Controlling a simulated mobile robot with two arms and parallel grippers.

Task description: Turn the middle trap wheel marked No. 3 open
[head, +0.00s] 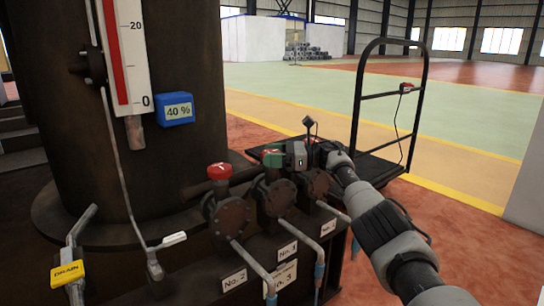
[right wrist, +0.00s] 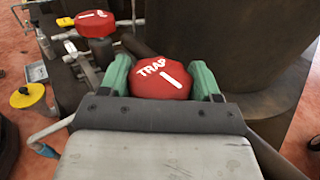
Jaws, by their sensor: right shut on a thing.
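The middle trap wheel (head: 270,152) is a red knob on top of a dark flanged valve, largely covered by my gripper in the head view. In the right wrist view the red wheel (right wrist: 160,79) shows the word TRAP and a white bar. My right gripper (head: 274,158) reaches in from the right, its green fingers on either side of the wheel, shut on it. The fingers also show in the wrist view (right wrist: 164,80). A tag marked No. 3 (head: 284,280) is on the stand below. My left gripper is not in view.
Another red wheel (head: 219,171) stands close to the left. A yellow DRAIN tag (head: 67,273) is at lower left. A black cart (head: 375,165) stands behind my right arm.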

